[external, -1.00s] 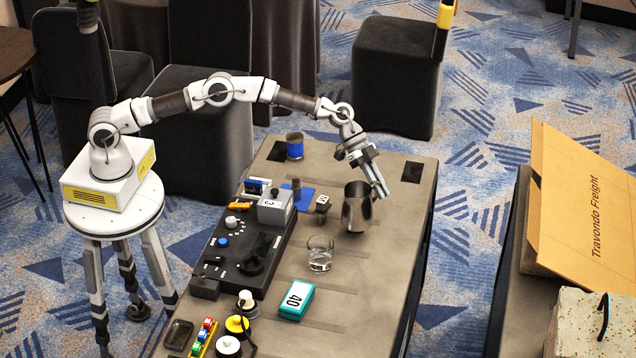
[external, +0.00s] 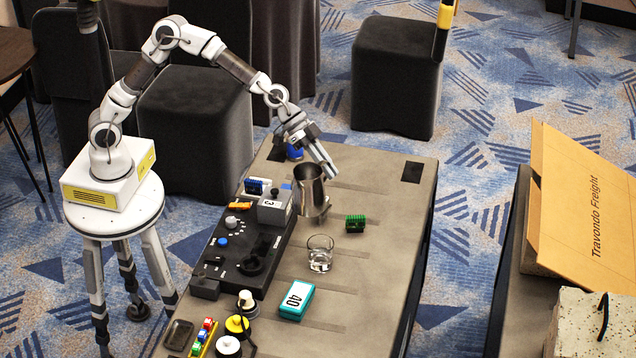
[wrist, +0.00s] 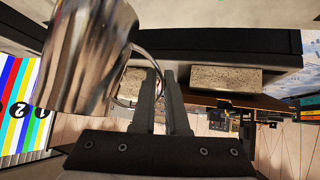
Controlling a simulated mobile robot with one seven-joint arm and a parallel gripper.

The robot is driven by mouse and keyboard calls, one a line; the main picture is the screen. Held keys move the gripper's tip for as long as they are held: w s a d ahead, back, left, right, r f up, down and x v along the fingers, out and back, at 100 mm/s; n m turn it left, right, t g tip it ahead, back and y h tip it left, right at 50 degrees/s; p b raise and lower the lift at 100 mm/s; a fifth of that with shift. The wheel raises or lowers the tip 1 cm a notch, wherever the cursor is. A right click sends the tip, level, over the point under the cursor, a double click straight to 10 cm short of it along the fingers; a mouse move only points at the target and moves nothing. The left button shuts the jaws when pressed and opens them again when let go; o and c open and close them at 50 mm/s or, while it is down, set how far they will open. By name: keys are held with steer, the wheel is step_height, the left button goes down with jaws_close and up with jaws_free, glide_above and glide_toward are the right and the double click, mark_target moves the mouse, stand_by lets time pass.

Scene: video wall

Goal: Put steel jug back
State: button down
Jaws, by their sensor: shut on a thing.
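The steel jug (external: 309,192) is a shiny metal vessel, roughly upright, over the left middle of the grey-brown table (external: 372,260). My gripper (external: 329,170) is shut on its handle, with the jug hanging to the left of the fingers. In the wrist view the jug (wrist: 85,55) fills the upper left, and its curved handle (wrist: 148,62) passes between the closed fingers (wrist: 165,85). The jug appears to be off the table, but its exact height is unclear.
A glass (external: 320,253) stands just in front of the jug, and a green block (external: 355,223) lies to its right. A black control panel (external: 243,258) runs along the left. A teal box (external: 297,300) lies nearer. The table's right side is mostly clear.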

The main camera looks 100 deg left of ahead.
steer(key=s+d+n+y, duration=0.15)
steer(key=s+d, duration=0.25)
steer(key=s, duration=0.6)
steer(key=s+a+f+n+g+y+p, duration=0.1)
steer(key=a+f+n+g+y+p, duration=0.2)
steer(key=a+n+y, duration=0.65)
steer(key=a+f+n+g+y+p, duration=0.1)
steer(key=a+f+n+y+p, duration=0.35)
steer(key=a, duration=1.05)
steer(key=a+f+h+b, duration=0.1)
steer(key=a+f+b, duration=0.1)
steer(key=a+f, duration=0.2)
steer(key=a+f+n+h+b, duration=0.1)
steer(key=a+f+b, duration=0.1)
steer(key=a+f, duration=0.1)
steer(key=a+f+n+h+b, duration=0.1)
steer(key=a+f+b, duration=0.2)
steer(key=a+f, duration=0.1)
steer(key=shift+w+a+f+g, duration=0.15)
steer(key=shift+a+f+g, duration=0.15)
steer(key=shift+a+f, duration=0.05)
steer(key=c, duration=0.9)
jaws_free()
steer(key=shift+c, duration=0.2)
steer(key=p+v, duration=0.3)
steer(key=v, duration=0.9)
